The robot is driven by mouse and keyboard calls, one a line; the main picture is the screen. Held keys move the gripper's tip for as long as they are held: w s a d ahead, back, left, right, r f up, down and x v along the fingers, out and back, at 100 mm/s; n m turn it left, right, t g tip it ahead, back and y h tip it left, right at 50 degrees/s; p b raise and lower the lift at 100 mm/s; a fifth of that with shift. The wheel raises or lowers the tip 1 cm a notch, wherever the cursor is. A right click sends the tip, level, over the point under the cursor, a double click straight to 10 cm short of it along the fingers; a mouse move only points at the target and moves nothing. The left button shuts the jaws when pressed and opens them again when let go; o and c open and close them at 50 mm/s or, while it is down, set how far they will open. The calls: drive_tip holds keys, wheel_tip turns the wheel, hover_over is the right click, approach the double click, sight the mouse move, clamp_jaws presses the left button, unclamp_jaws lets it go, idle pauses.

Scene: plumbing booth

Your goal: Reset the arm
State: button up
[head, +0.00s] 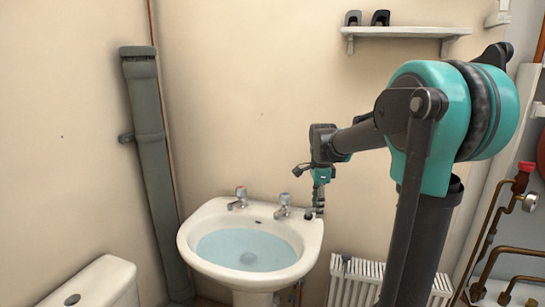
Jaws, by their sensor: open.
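My gripper (317,212) hangs down at the end of my teal and dark grey arm, over the right rear corner of the white sink (310,240). It is open, and its fingers are small and dark in this view. A small dark item (308,214) shows at the sink's corner beside the fingertips. I cannot tell whether the fingers touch it or the sink. My arm is bent at a high elbow on the right and reaches left toward the wall.
The sink holds bluish water (245,248) and has two taps (240,197). A wall shelf (405,32) is above my forearm. A radiator (355,280) stands below. Copper pipes (490,225) with a red-handled valve are at right. A toilet cistern (95,285) is lower left.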

drive_tip(key=s+d+f+n+t, duration=0.2)
drive_tip(key=s+f+n, duration=0.5)
drive_tip(key=s, duration=0.3)
drive_tip(key=s+d+f+n+t, duration=0.2)
drive_tip(key=s+f+n, duration=0.6)
drive_tip(key=s+n, duration=0.2)
drive_tip(key=shift+s+n, duration=0.3)
drive_tip(key=shift+s, duration=0.25)
drive_tip(key=shift+a, duration=0.1)
idle(5.3)
